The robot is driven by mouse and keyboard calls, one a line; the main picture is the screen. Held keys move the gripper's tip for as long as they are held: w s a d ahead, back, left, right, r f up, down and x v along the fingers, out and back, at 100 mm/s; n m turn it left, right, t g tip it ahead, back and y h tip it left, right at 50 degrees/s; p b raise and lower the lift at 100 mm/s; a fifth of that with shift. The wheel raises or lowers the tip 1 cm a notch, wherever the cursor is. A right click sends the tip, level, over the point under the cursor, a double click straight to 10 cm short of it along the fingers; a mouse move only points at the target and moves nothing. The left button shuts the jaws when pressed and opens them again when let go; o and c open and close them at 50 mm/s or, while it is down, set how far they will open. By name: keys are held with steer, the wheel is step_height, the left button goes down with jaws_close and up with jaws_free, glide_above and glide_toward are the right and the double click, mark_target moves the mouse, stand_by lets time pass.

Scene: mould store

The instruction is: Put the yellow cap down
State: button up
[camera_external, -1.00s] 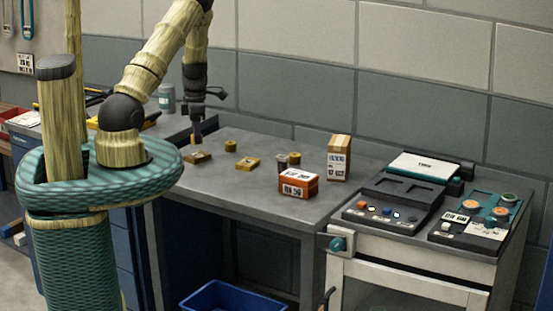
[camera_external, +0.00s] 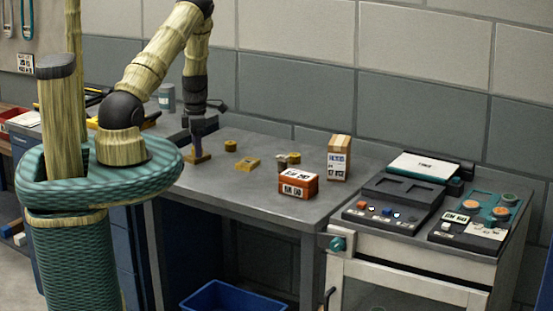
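A small round yellow cap-like piece (camera_external: 231,145) stands on the grey bench, to the right of my gripper. My gripper (camera_external: 198,153) points straight down at the bench's left part, its tips at a flat yellow-brown block (camera_external: 202,159). The fingers look dark and narrow. Whether they are open, shut or holding a small yellow piece is too small to tell, and so is whether they touch the block.
Another flat yellow block (camera_external: 248,164), small round pieces (camera_external: 294,158), an orange-red box (camera_external: 299,183) and a tall tan carton (camera_external: 339,158) stand on the bench (camera_external: 240,190). A control panel (camera_external: 390,208) is at right. The bench's front middle is clear.

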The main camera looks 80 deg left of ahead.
steer(key=shift+r, duration=0.1)
step_height(320, 180, up, 12)
steer(key=b, duration=0.1)
steer(key=shift+b, duration=0.35)
stand_by(0.9)
steer(key=w+d+r+m, duration=0.1)
steer(key=w+d+m, duration=0.3)
steer(key=d+m, duration=0.3)
steer(key=w+d+r+m+t, duration=0.1)
steer(key=w+d+r+m, duration=0.15)
steer(key=d+m, duration=0.45)
steer(key=w+d+r+m, duration=0.1)
steer(key=w+d+m, duration=0.25)
steer(key=d, duration=0.65)
steer(key=s+d+r+m, duration=0.1)
steer(key=d+m, duration=0.8)
steer(key=d, duration=0.1)
steer(key=s+d+r+m+t, duration=0.1)
steer(key=s+d+m, duration=0.1)
steer(key=d+m, duration=0.7)
steer(key=shift+s+d+t, duration=0.3)
steer(key=shift+d, duration=0.15)
